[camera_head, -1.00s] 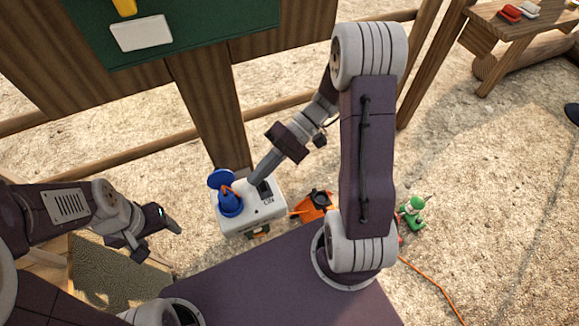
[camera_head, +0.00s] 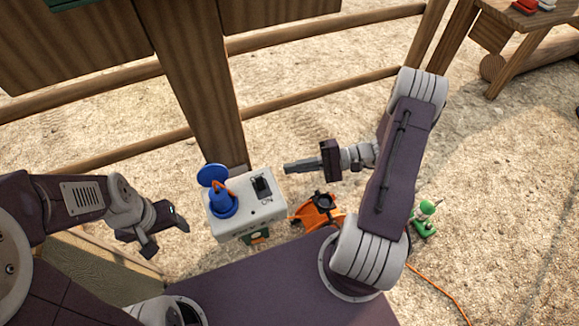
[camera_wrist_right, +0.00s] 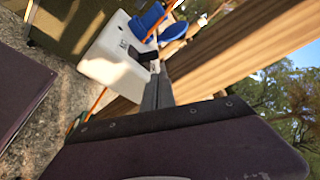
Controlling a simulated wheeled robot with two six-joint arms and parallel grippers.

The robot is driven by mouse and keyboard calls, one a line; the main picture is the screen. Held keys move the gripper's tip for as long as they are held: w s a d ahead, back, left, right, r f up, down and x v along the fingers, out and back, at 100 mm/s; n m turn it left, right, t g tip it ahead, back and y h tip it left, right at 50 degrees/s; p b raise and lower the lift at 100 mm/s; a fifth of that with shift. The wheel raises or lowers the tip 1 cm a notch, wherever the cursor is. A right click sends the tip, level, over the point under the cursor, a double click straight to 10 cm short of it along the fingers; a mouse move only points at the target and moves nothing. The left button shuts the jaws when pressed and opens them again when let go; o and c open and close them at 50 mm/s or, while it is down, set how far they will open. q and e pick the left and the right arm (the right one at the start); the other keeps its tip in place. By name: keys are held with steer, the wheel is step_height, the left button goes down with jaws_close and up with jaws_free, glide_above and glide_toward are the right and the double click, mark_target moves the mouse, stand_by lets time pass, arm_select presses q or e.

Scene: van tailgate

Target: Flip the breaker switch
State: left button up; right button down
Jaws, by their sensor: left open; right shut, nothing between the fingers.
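The breaker switch (camera_head: 261,188) is a black rocker on top of a white box (camera_head: 243,230), with a marking that looks like "ON" beside it. A blue socket (camera_head: 221,203) with its lid raised and an orange cable in it sits left of the switch. My right gripper (camera_head: 287,168) is shut and empty, a little right of and above the switch in the head view, apart from it. In the right wrist view the shut fingers (camera_wrist_right: 157,80) point toward the black switch (camera_wrist_right: 147,55) on the white box. My left gripper (camera_head: 168,232) is open and empty, left of the box.
A wooden post (camera_head: 200,90) and rails stand behind the box. An orange cable reel (camera_head: 318,210) lies right of the box. A small green and white figure (camera_head: 426,215) stands farther right. A wooden table (camera_head: 520,18) is at the far right. Sandy ground is open on the right.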

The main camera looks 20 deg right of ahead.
mark_target(269, 176)
steer(key=x, duration=0.7)
steer(key=shift+w+a, duration=0.1)
steer(key=shift+b, duration=0.3)
